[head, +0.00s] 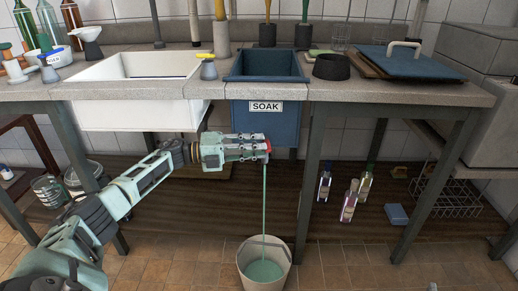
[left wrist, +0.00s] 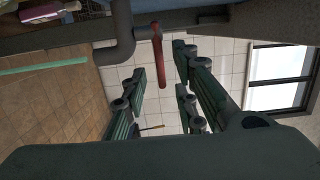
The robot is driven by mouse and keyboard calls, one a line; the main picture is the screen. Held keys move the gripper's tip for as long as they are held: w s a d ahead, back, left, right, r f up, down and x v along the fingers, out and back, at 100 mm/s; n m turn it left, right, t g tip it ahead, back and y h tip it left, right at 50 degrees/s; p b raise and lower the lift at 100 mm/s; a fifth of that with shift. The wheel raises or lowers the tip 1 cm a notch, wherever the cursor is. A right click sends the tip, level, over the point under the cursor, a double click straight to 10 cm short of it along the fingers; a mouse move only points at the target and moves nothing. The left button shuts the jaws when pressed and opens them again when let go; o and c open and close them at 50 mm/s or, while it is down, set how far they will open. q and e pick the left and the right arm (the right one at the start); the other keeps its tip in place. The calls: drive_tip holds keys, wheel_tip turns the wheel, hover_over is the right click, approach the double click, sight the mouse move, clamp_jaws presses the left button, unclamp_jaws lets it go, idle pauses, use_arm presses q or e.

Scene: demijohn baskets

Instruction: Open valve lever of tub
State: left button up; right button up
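The blue tub (head: 250,125) with a "SOAK" label sits in the counter, right of the white sink. My left gripper (head: 262,147) is below it, with its fingertips at a small red valve lever (head: 268,145). In the left wrist view the red lever (left wrist: 157,58) hangs by the grey drain pipe (left wrist: 124,35), and the open fingers (left wrist: 160,78) stand on either side of it, with gaps visible. A thin green stream (head: 264,200) runs down from the valve into a bucket (head: 263,275), which holds green liquid. My right gripper is not in view.
The white sink (head: 95,110) is left of the tub. Table legs (head: 312,180) stand to the right of my gripper. Several bottles (head: 349,200) and a wire basket (head: 452,196) are on the low shelf. The floor before the shelf is mostly clear.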

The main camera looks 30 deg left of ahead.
use_arm(q)
drive_tip(key=v, duration=1.1)
drive_tip(key=shift+w+d, duration=0.1)
drive_tip(key=shift+d, duration=0.05)
